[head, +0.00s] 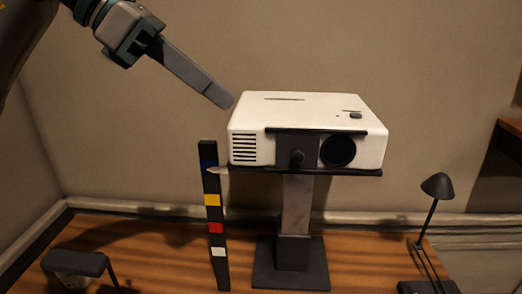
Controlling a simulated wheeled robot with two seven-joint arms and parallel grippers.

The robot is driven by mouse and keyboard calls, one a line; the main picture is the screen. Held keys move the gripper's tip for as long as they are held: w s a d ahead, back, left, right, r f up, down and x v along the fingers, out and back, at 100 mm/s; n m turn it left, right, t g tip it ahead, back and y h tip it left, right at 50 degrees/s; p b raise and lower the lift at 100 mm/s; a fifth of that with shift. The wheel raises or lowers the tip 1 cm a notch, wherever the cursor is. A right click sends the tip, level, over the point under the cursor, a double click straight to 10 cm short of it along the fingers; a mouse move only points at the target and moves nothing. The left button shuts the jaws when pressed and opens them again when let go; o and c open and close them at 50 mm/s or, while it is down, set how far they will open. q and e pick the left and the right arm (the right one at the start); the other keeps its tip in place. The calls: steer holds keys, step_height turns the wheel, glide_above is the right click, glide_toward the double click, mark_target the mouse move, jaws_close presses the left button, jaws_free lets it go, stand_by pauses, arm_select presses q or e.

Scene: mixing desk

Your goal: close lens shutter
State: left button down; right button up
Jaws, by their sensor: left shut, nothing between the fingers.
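A white projector (300,110) sits on a black stand plate (350,172) on a post. Its front has a dark round lens (338,151) on the right and vent slots on the left. A dark shutter panel with a knob (297,157) sits left of the lens under a black rail, leaving the lens uncovered. My left gripper (228,101) is shut and empty, its fingertips just above and left of the projector's top left corner. My right gripper is not in view.
A black upright strip (214,240) with coloured squares and a pointer stands left of the projector. A black desk lamp (437,187) is at the right, and another dark lamp-like object (75,263) at the front left.

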mark_target(296, 154)
arm_select(q)
steer(key=shift+d, duration=0.1)
